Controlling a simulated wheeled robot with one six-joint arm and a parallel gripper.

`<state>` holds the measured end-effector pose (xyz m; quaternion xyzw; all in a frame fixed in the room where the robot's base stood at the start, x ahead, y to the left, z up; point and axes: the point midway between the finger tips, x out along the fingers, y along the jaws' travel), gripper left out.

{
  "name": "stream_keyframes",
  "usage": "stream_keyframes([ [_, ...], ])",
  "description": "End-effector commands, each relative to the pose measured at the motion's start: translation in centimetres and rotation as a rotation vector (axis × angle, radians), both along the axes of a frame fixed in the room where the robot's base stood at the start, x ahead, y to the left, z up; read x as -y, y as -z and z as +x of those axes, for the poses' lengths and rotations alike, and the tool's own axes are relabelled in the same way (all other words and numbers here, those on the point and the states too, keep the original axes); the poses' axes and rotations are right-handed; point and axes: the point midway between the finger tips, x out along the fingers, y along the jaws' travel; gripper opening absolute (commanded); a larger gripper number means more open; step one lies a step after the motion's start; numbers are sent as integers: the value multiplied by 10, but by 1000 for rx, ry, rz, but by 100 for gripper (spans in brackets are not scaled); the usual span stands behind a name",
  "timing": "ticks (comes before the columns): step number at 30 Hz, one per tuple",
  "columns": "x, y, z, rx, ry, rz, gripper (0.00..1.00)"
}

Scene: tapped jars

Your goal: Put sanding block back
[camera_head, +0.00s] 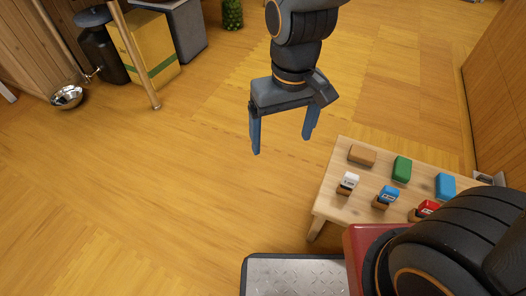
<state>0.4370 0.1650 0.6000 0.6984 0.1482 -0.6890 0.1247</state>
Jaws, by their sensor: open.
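My gripper (281,145) hangs over the open floor with its two blue fingers apart and nothing between them. It is left of a low wooden table (330,205). On the table's back part lie a tan block (362,155), a green block (402,169) and a blue block (445,186). In front of them are small brown-based pieces with a white top (349,180), a blue top (389,193) and a red top (429,208). I cannot tell which of these is the sanding block. My own arm hides the table's front right part.
A wooden pole (132,52) leans there. A grey box (180,30) stands behind. The middle floor is clear.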

Motion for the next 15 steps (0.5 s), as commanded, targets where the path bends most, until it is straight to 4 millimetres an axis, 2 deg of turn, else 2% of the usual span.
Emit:
stream_keyframes([
  [1,-14,-6,-17,3,-62,4,84],
  [3,-25,-11,-36,3,-123,7,84],
  [6,-35,-16,-54,3,-182,10,84],
  [10,-40,-18,-65,0,-215,12,84],
  [15,-40,-18,-66,0,-217,12,84],
])
